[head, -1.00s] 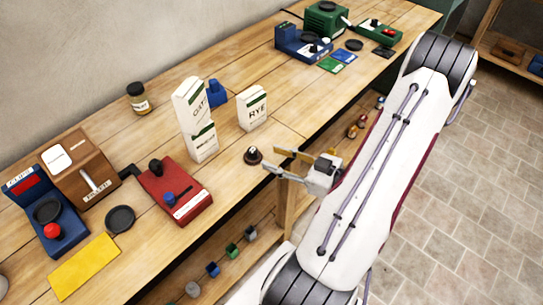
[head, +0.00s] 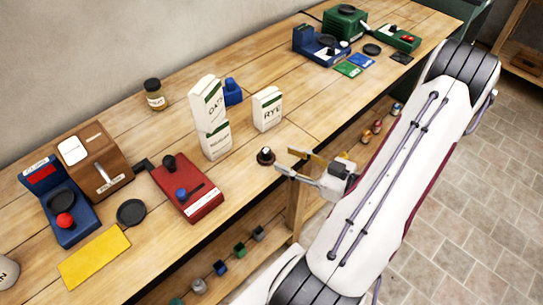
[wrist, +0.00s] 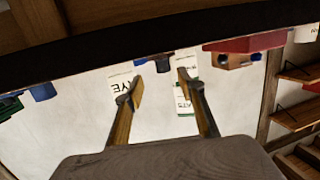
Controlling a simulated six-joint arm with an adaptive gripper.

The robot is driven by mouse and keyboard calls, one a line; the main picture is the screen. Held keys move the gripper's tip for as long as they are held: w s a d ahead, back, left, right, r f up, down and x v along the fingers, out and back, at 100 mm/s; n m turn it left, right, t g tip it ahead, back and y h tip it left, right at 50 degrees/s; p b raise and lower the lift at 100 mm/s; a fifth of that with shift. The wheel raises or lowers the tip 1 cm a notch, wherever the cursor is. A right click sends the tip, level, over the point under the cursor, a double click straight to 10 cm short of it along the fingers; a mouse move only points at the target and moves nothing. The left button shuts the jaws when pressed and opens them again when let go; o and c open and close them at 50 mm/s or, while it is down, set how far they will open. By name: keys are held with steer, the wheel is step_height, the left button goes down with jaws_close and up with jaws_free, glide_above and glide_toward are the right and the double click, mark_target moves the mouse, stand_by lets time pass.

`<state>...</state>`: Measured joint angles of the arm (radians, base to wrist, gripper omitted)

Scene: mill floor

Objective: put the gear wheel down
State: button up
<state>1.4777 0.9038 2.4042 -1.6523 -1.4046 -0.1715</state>
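My gripper (head: 284,160) is at the bench's front edge in the head view, its two fingers spread apart. Nothing shows between the fingers (wrist: 163,98) in the wrist view. No gear wheel shows plainly in the wrist view.
An oats carton (head: 211,118) and a rye carton (head: 267,109) stand behind the round piece. A red device (head: 187,188) is to its left, with a dark disc (head: 131,212) and a yellow mat (head: 94,258) beyond. Bare bench wood (head: 325,110) lies to the right.

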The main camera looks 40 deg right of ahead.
mark_target(266, 151)
steer(key=shift+w+d+r+n+g+y, duration=0.15)
steer(key=shift+w+r+n+y, duration=0.15)
steer(key=shift+r+n, duration=0.3)
steer(key=shift+w+a+r+n+g+y, duration=0.15)
steer(key=shift+w+r+n, duration=0.25)
steer(key=shift+r, duration=0.4)
steer(key=shift+w+r+n+g+y, duration=0.2)
steer(key=shift+r+n+g+y, duration=0.25)
steer(key=shift+r+n+g, duration=0.15)
steer(key=shift+d, duration=0.1)
steer(key=shift+s+d+f+g, duration=0.1)
steer(key=shift+s+f+g, duration=0.15)
steer(key=shift+g, duration=0.35)
steer(key=shift+s+f+m+g, duration=0.2)
steer(key=shift+f+m+g, duration=0.15)
steer(key=shift+m, duration=0.15)
steer(key=shift+w, duration=0.1)
steer(key=shift+x, duration=1.25)
steer(key=shift+f, duration=0.1)
